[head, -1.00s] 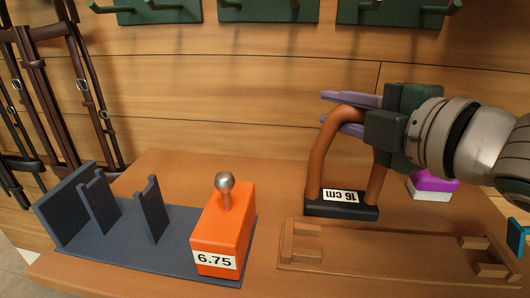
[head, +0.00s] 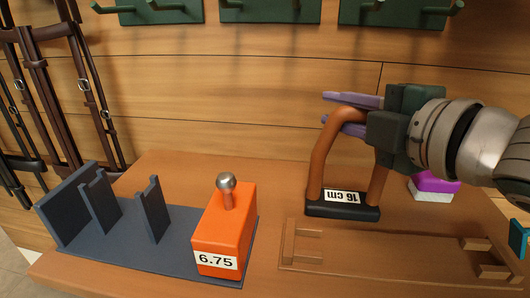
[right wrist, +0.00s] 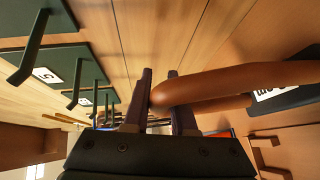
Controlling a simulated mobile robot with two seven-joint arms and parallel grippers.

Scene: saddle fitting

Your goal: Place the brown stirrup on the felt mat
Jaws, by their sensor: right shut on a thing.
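The brown stirrup (head: 328,148) is an arch with a black tread bar at its foot, labelled 16 cm. My right gripper (head: 350,109) comes in from the right and is shut on the top of the arch, so the stirrup hangs upright, tread down. In the right wrist view the fingers (right wrist: 160,100) close around the arch (right wrist: 225,88). The tread is over the table, behind the wooden frame; I cannot tell whether it touches the tabletop. I cannot pick out a felt mat for sure. My left gripper is not in view.
A wooden frame with small blocks (head: 390,262) lies at the front right. A dark slotted stand (head: 180,244) and an orange 6.75 block with a ball knob (head: 222,228) are at left. A magenta-and-white block (head: 434,188) sits behind the stirrup. Straps hang far left.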

